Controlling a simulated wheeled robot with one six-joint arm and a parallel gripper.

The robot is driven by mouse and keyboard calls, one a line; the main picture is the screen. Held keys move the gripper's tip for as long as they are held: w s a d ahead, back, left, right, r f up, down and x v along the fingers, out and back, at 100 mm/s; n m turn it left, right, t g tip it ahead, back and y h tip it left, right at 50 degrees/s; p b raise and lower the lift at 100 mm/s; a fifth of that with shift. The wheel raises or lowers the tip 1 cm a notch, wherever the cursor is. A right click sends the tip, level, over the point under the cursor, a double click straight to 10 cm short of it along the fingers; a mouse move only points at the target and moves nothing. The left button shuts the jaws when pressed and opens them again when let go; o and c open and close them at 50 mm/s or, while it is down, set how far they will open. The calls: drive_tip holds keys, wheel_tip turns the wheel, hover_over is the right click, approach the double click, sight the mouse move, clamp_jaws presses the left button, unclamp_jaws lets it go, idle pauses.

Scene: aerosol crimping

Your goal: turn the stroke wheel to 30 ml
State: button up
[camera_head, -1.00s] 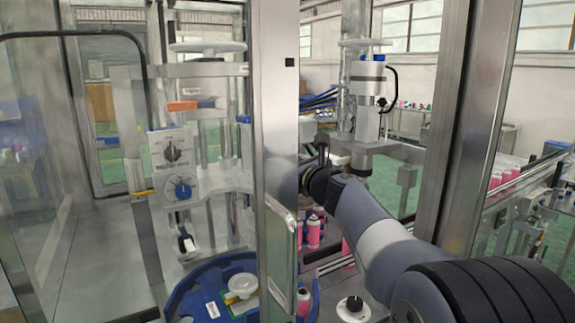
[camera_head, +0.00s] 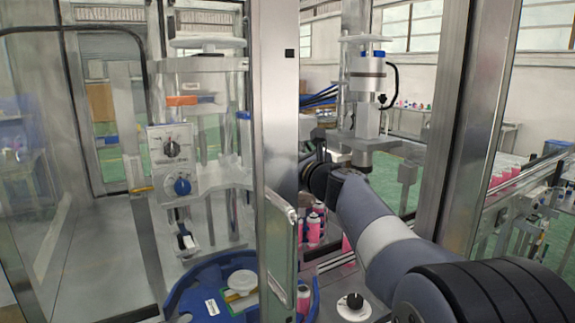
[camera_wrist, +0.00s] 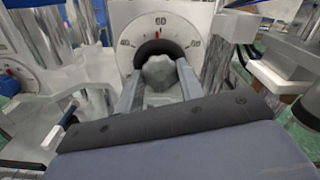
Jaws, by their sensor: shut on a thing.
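In the wrist view a round white dial (camera_wrist: 138,30) carries blurred numbers, one at the left that looks like 40, one at the top and one at the right. A grey knob (camera_wrist: 158,72), which I take as the stroke wheel, stands at the dial's middle, inside a dark ring. My gripper (camera_wrist: 159,68) is shut on this knob, one finger on each side. In the head view the metal door post hides my fingers and the knob. I cannot read the exact setting.
A panel (camera_head: 160,170) with a dark knob (camera_head: 172,149) and a blue knob (camera_head: 183,187) is at the left. The door post (camera_head: 275,110) stands left of my arm. A blue round tray (camera_head: 190,295) and pink cans (camera_head: 314,226) are below.

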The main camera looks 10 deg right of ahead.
drive_tip(key=shift+f+n+b, duration=0.1)
drive_tip(key=shift+n+b, duration=5.9)
drive_tip(key=shift+n, duration=2.1)
drive_tip(key=o, duration=1)
